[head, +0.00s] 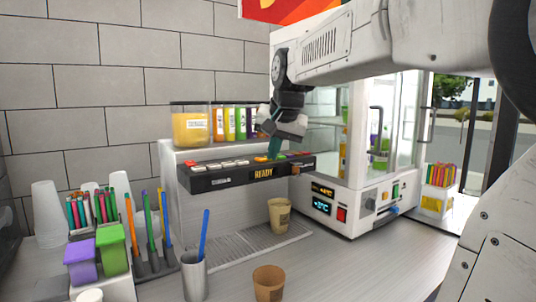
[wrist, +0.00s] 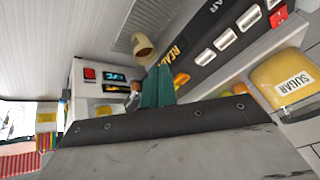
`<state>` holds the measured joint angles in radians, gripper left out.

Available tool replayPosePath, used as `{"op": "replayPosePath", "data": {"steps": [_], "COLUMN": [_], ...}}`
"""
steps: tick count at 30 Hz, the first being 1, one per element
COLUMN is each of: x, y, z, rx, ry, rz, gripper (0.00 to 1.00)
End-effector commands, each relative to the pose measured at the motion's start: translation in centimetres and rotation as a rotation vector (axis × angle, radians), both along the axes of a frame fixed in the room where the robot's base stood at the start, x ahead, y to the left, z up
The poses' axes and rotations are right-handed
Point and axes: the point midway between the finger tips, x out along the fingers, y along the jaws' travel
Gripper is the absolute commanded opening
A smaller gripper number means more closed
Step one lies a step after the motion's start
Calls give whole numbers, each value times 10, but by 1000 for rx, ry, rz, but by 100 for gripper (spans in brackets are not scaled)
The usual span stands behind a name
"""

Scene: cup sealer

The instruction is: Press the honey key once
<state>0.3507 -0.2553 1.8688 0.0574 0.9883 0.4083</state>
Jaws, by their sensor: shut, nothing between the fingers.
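The machine's black key panel (head: 225,175) carries a row of pale keys, a READY display (head: 263,174) and some coloured keys. An amber key (head: 262,158), perhaps the honey key, lies just left of my gripper (head: 274,150); no label on it is legible. In the wrist view the amber key (wrist: 181,78) shows right beside the shut teal fingertips (wrist: 157,88). The fingers are closed and empty, pointing down at the panel's right part. I cannot tell whether the tips touch the panel, and they hide some of it.
A sugar jar (head: 190,126) and several coloured bottles (head: 236,122) stand on the machine behind the panel. A paper cup (head: 279,215) stands on the drip grille below. Another cup (head: 268,282) and a straw holder (head: 194,277) stand in front. A glass-fronted cabinet (head: 340,200) is at right.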

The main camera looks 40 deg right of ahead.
Motion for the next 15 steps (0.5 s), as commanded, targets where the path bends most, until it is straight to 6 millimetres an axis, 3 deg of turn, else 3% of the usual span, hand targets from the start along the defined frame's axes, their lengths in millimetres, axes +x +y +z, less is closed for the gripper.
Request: {"op": "replayPosePath", "data": {"steps": [6,15], "x": [48,91], "y": [-63,-144], "z": [34,69], "rx": [26,55], "ry": [-109,-247], "rz": [-163,-348], "gripper": [0,0]}}
